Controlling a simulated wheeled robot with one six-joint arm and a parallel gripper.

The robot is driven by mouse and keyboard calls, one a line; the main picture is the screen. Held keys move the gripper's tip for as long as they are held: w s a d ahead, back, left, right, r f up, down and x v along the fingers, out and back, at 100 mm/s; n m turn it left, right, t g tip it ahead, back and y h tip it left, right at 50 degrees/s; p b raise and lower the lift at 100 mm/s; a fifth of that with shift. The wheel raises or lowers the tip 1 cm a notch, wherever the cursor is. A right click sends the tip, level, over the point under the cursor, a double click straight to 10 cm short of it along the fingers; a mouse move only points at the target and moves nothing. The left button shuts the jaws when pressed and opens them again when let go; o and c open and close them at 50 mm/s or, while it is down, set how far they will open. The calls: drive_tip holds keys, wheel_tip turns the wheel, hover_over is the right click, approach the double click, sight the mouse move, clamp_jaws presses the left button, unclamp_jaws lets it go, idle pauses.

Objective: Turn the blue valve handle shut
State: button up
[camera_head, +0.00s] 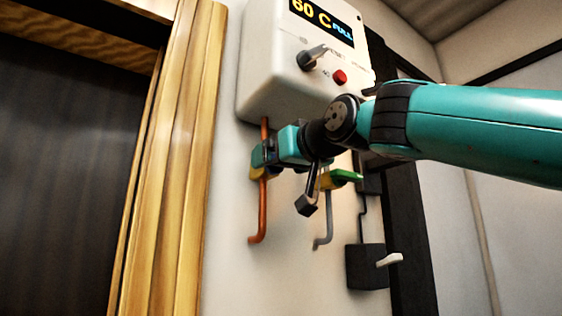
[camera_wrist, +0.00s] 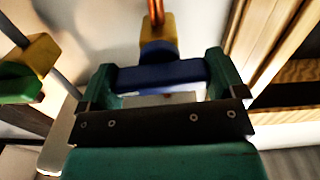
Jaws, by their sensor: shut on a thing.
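The blue valve handle (camera_wrist: 162,73) lies between the two teal fingers of my gripper (camera_wrist: 166,78) in the wrist view, spanning from one to the other. There it looks roughly crosswise to the copper pipe (camera_wrist: 156,10). Its yellow valve body (camera_wrist: 157,28) shows just beyond it. In the head view my gripper (camera_head: 266,150) is shut on the handle, under the white boiler, at the yellow valve body (camera_head: 262,173) on the copper pipe (camera_head: 262,212). My fingers and wrist hide most of the handle there.
A second valve with a green handle (camera_head: 346,177) is close to the right of my wrist, above a grey pipe (camera_head: 327,228). The white boiler (camera_head: 280,75) reads "60 C FULL". A dark switch box (camera_head: 364,268) with a pale lever is lower right. A wooden door frame (camera_head: 182,150) stands left.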

drive_tip(key=shift+f+m, duration=0.1)
drive_tip(key=shift+m, duration=0.4)
drive_tip(key=o, duration=0.6)
drive_tip(key=shift+o, duration=0.2)
drive_tip(key=b+v, duration=0.7)
drive_tip(key=v, duration=1)
drive_tip(key=shift+s+d+b, duration=0.2)
drive_tip(key=shift+b, duration=0.2)
wheel_tip(320, 180, down, 29)
drive_tip(key=w+g+h, duration=0.3)
drive_tip(key=g+h, duration=0.1)
drive_tip(key=g, duration=0.3)
drive_tip(key=s+d+f+g, duration=0.1)
drive_tip(key=s+f+g, duration=0.1)
drive_tip(key=s+f, duration=0.3)
drive_tip(key=s+d+f+g+h, duration=0.1)
drive_tip(key=s+f, duration=0.5)
drive_tip(key=f, duration=0.6)
drive_tip(key=s+d+f+g, duration=0.3)
drive_tip(key=s+f+g, duration=0.2)
drive_tip(key=f, duration=0.3)
drive_tip(key=shift+s+d+f+h, duration=0.25)
drive_tip(key=shift+s+f+h, duration=0.15)
drive_tip(key=shift+s, duration=0.05)
